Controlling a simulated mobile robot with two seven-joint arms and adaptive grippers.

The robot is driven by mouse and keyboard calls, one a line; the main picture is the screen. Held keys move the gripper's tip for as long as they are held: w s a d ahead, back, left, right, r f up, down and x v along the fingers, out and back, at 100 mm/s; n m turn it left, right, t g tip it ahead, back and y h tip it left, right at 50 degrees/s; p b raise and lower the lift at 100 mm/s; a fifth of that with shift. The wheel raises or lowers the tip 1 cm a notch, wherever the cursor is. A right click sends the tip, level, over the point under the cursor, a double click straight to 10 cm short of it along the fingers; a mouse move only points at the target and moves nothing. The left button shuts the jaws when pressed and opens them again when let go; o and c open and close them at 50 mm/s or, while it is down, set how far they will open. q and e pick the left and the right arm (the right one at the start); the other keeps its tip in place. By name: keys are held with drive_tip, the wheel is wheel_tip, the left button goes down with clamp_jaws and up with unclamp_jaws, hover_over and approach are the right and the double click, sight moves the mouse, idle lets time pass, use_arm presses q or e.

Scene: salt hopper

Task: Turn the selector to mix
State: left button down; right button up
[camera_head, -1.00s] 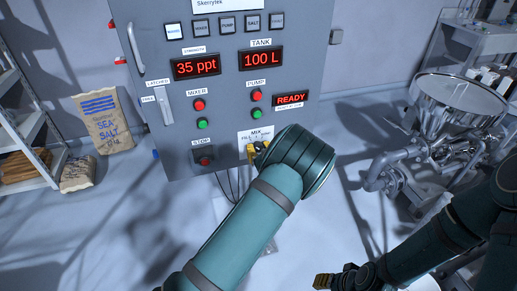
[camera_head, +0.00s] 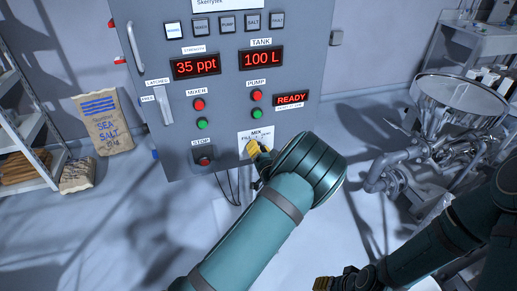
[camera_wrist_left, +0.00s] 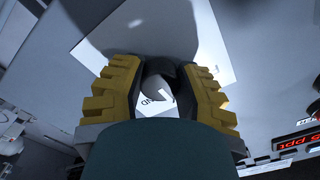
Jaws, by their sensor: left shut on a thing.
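The selector is a dark round knob (camera_wrist_left: 158,72) with a pale pointer mark, seen between my left fingers in the wrist view. Its white label plate (camera_head: 247,136) is low on the grey control panel, with MIX at the top and FILL at the left; the right label is too small to read. My left gripper (camera_head: 256,150) is at this plate, its yellow fingers shut on the knob (camera_wrist_left: 164,95). The fingers hide the knob in the head view, so I cannot tell where the pointer aims. My right gripper (camera_head: 335,281) is low, away from the panel; its opening is unclear.
Above the selector are the pump buttons (camera_head: 256,105); the red stop button (camera_head: 204,161) is to its left. The displays read 35 ppt, 100 L and READY. A steel hopper (camera_head: 460,103) stands right, a sea salt sack (camera_head: 103,122) left. Floor below the panel is clear.

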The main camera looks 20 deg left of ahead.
idle(0.4)
use_arm(q)
drive_tip(key=c, duration=0.6)
unclamp_jaws()
drive_tip(key=shift+a, duration=0.1)
drive_tip(key=v, duration=1.2)
drive_tip(key=shift+f, duration=0.15)
